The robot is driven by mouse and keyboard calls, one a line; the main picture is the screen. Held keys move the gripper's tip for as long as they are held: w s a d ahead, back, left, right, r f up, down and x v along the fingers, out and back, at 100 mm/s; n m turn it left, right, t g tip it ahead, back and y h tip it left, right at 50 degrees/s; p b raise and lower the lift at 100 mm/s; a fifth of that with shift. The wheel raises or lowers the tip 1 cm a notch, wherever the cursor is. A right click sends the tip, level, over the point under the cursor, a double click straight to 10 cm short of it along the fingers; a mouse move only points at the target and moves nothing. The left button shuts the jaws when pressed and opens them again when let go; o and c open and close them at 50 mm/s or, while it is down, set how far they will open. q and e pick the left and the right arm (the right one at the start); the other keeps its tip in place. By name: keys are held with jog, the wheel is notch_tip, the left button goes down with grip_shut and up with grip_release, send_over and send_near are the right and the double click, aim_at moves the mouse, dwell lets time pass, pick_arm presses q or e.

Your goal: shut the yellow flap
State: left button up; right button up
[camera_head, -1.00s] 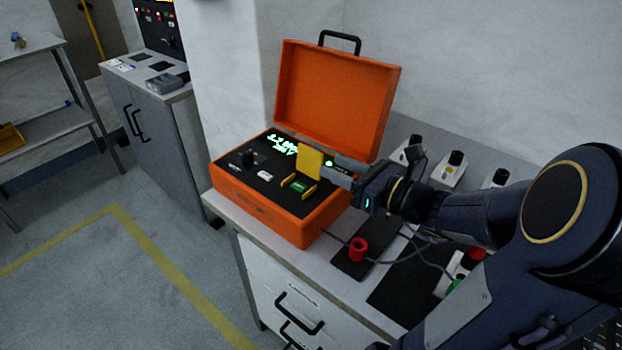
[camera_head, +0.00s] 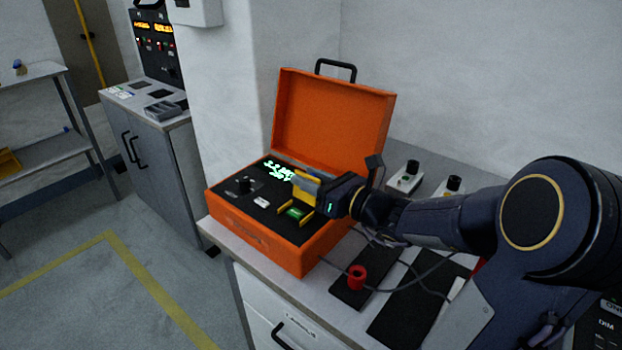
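The yellow flap (camera_head: 304,189) is on the black panel inside the open orange case (camera_head: 258,230). It still stands up from its hinge, behind the small green part (camera_head: 295,212) between two yellow side pieces. My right gripper (camera_head: 308,179) reaches in from the right at the flap. A grey finger crosses in front of the flap's upper part, with yellow showing above and below it. The other finger is hidden, so I cannot tell how far the fingers are apart or whether they grip the flap. My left gripper is out of view.
The orange lid (camera_head: 332,118) stands open behind the panel. A red ring-shaped part (camera_head: 356,277) sits on a black plate right of the case, with cables beside it. Small white boxes with black knobs (camera_head: 408,176) stand behind my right arm. The floor at left is clear.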

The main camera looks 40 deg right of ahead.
jog(key=c, duration=0.7)
jog(key=n+b, duration=0.1)
jog(key=b, duration=0.1)
jog(key=a+n+b, duration=0.1)
jog(key=n+b, duration=0.1)
jog(key=a+n+b, duration=0.1)
jog(key=n+b, duration=0.1)
jog(key=shift+s, duration=0.3)
jog(key=shift+s+a+r+n+b, duration=0.2)
jog(key=shift+a+n+b, duration=0.25)
jog(key=shift+n+b, duration=0.7)
jog(key=o, duration=0.8)
